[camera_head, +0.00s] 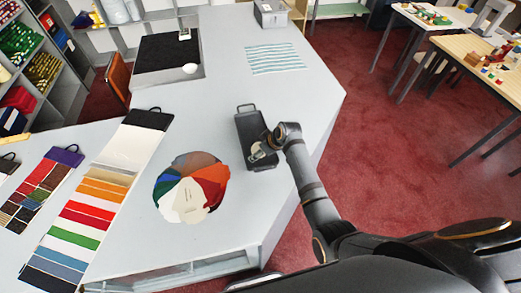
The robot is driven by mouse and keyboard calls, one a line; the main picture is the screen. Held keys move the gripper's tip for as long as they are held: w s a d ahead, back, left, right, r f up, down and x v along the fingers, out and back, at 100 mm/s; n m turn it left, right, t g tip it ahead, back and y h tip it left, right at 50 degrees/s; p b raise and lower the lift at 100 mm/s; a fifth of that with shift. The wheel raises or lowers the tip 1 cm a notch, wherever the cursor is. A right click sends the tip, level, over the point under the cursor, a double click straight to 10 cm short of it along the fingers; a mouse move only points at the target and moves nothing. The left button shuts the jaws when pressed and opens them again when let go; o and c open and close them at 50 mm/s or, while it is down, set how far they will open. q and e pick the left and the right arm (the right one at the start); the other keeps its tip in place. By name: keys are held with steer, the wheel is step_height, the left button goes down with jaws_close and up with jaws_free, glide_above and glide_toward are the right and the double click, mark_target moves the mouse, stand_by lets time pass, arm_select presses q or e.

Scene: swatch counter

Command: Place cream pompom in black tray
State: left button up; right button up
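The black tray (245,122) is a long dark tray with a handle at its far end, on the grey counter near the middle of the view. My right gripper (259,153) is over the near half of the tray, its arm coming in from the lower right. A small cream thing, which looks like the cream pompom (256,148), shows at its fingertips. The fingers partly hide it, and I cannot tell whether they grip it or whether it touches the tray floor. My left gripper is not in view.
A round fan of coloured swatches (190,187) lies left of the tray. A long swatch strip (96,200) lies farther left. A black mat (160,62) with a white rounded object (190,68) and a striped cloth (274,58) lie behind. The counter's right edge is close.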

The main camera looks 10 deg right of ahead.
steer(key=shift+w, duration=0.15)
steer(key=shift+d+r, duration=0.1)
steer(key=shift+r, duration=0.2)
steer(key=b+v, duration=0.1)
steer(key=v, duration=0.2)
steer(key=shift+s+d+r+b, duration=0.1)
steer(key=shift+s+r+b, duration=0.05)
steer(key=shift+s+b, duration=0.15)
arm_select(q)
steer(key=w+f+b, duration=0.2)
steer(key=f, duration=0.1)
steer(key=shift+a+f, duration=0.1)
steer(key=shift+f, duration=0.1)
arm_select(e)
steer(key=v, duration=0.7)
steer(key=shift+r, duration=0.4)
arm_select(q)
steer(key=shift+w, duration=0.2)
arm_select(e)
steer(key=shift+s, duration=0.1)
